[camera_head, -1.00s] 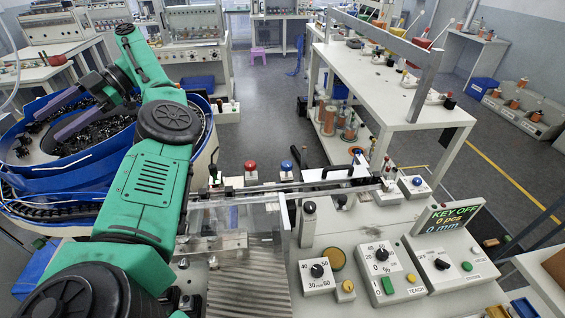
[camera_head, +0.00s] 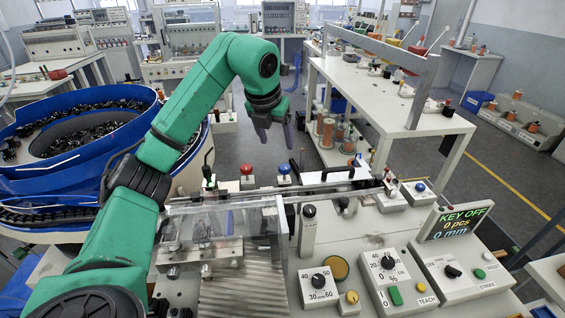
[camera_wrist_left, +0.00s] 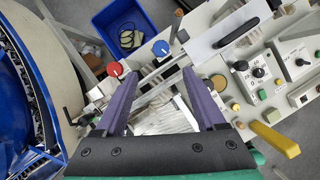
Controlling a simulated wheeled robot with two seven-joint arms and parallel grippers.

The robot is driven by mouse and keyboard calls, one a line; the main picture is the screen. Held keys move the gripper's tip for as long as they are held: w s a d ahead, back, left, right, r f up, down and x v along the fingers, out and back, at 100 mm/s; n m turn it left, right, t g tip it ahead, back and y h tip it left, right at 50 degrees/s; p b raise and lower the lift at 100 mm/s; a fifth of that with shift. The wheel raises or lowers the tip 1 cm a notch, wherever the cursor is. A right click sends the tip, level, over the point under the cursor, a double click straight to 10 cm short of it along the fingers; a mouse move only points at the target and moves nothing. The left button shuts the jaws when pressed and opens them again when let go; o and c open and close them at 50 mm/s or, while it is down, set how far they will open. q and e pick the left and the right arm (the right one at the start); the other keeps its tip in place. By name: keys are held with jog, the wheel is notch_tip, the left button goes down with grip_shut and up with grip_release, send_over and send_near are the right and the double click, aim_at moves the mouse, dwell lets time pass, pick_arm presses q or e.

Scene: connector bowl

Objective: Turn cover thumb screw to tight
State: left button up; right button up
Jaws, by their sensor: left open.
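The clear cover (camera_head: 226,222) stands over the ribbed metal plate on the machine's bench. I cannot single out its thumb screw for certain. A grey post with a black knob (camera_head: 309,211) stands just right of the cover. My left gripper (camera_head: 273,132) hangs with its fingers downward, above and behind the cover and the track. In the left wrist view its two purple fingers (camera_wrist_left: 160,78) are spread apart with nothing held between them. My right gripper is not in view.
A blue-rimmed bowl feeder (camera_head: 85,150) with black parts stands at the left. A red button (camera_head: 247,170) and a blue button (camera_head: 285,168) stand behind the track. Dial boxes (camera_head: 319,287) and a display reading KEY OFF (camera_head: 463,219) are at the right.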

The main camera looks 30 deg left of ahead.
aim_at(284, 167)
pick_arm(q)
jog(key=p+x, duration=0.2)
jog(key=x, duration=1)
jog(key=shift+w+d+f, duration=0.1)
jog(key=shift+f, duration=0.05)
grip_shut()
